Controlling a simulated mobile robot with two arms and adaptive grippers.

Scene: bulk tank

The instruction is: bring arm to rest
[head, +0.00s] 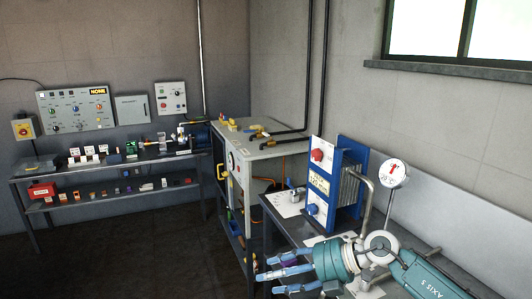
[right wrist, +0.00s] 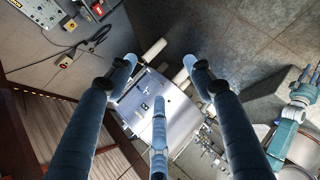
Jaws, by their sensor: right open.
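My right gripper (head: 272,274) is at the end of my teal arm, which reaches in from the lower right in the head view. Its blue fingers point left, beside the near bench's left edge. In the right wrist view the three fingers (right wrist: 160,75) are spread apart, with nothing held between them. Beyond them is a pale metal panel (right wrist: 180,120) with dark markings; how far off it is I cannot tell. My left gripper is not in view.
A blue-framed plate unit (head: 346,190) and a round dial gauge (head: 393,173) stand close behind my right arm on the near bench (head: 283,224). A grey cabinet (head: 258,150) and a wall bench (head: 110,166) are farther back. The dark floor (head: 130,260) is clear at left.

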